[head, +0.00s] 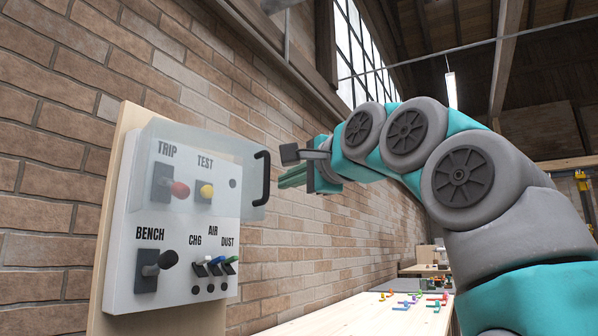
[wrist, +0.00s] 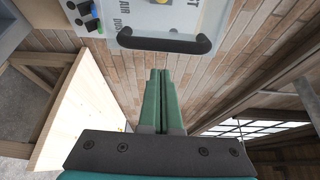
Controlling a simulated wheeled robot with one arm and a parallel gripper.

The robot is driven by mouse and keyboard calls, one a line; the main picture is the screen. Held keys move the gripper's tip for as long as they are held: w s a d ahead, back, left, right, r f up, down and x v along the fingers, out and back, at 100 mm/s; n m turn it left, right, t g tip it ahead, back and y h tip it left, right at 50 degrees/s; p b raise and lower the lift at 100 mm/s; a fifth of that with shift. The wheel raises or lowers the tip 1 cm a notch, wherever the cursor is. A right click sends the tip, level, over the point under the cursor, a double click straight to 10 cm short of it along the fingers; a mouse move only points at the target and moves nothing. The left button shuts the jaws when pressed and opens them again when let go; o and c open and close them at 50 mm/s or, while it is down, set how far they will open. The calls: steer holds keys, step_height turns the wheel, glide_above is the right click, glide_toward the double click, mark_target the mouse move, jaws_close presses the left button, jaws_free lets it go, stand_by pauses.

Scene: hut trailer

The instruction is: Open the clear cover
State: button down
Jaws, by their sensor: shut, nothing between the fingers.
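The clear cover (head: 222,150) is a see-through sheet over the upper part of the white panel, in front of the TRIP and TEST switches. Its right edge reaches past the panel's edge; I cannot tell whether it is ajar or stands off the panel. A black bar handle (head: 262,178) is upright on that right edge. In the wrist view the handle (wrist: 164,42) lies across the top, beyond my fingertips. My gripper (head: 281,182) is shut and empty, just right of the handle in the head view. In the wrist view its green fingers (wrist: 160,73) are together, with a gap to the handle.
The white panel (head: 118,275) on a wooden board carries a BENCH lever (head: 150,270) and several small coloured toggles below the cover. A brick wall (head: 50,150) runs behind. A workbench (head: 340,318) with small coloured pieces stands below my arm.

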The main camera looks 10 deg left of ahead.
steer(key=shift+s+a+b, duration=0.15)
steer(key=shift+s+b, duration=0.25)
steer(key=shift+s, duration=0.6)
steer(key=shift+s+a+b, duration=0.15)
steer(key=shift+s+b, duration=0.2)
steer(key=shift+s, duration=0.6)
steer(key=shift+s+r, duration=0.1)
